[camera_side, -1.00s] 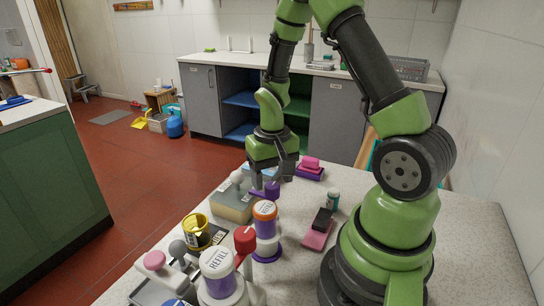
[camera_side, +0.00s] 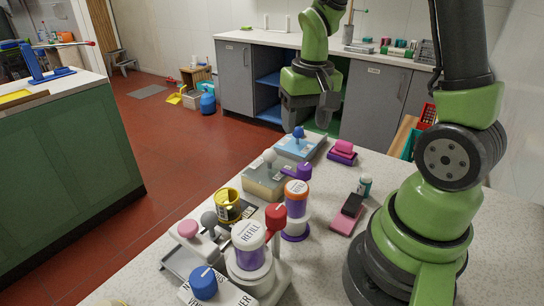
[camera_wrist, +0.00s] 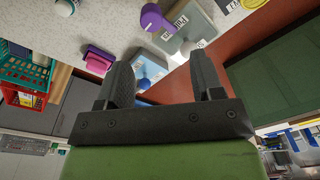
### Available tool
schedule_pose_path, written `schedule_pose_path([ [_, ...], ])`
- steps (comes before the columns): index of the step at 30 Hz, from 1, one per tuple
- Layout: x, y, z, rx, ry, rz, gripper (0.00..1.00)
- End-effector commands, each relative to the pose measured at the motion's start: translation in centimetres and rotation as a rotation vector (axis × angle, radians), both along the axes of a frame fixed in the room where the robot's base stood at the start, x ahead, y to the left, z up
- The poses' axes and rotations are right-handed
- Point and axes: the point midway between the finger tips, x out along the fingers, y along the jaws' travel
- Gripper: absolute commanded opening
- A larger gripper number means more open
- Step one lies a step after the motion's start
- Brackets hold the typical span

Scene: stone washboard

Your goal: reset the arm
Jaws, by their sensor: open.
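My gripper (camera_side: 309,108) hangs in the air above the far end of the speckled counter (camera_side: 340,235), its fingers pointing down. It is open and empty. The wrist view shows its two dark fingers (camera_wrist: 160,85) apart with nothing between them. Below it in the side view is a light blue block with a blue knob (camera_side: 301,148). Nearer the camera is a grey and yellow block with a grey knob (camera_side: 266,178), with a purple-headed piece (camera_side: 298,172) beside it.
A pink and purple block pair (camera_side: 343,151), a dark block on a pink one (camera_side: 347,214) and a small teal-capped bottle (camera_side: 365,185) lie right of the gripper. REFILL containers (camera_side: 250,250), a yellow cup (camera_side: 228,205) and knobbed pieces crowd the near left.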

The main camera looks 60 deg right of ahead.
Motion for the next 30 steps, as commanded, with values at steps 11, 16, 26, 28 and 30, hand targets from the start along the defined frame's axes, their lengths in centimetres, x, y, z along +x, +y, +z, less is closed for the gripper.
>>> schedule_pose_path([
  [11, -4.5, 8.0, 10.1, 0.013, -0.377, 0.185, 0.61],
  [16, -7.4, 10.4, 12.0, 0.049, -0.513, 0.261, 0.61],
  [26, -9.2, 11.5, 12.7, 0.076, -0.588, 0.305, 0.61],
  [28, -9.2, 11.5, 12.7, 0.076, -0.588, 0.305, 0.61],
  [30, -9.2, 11.5, 12.7, 0.076, -0.588, 0.305, 0.61],
])
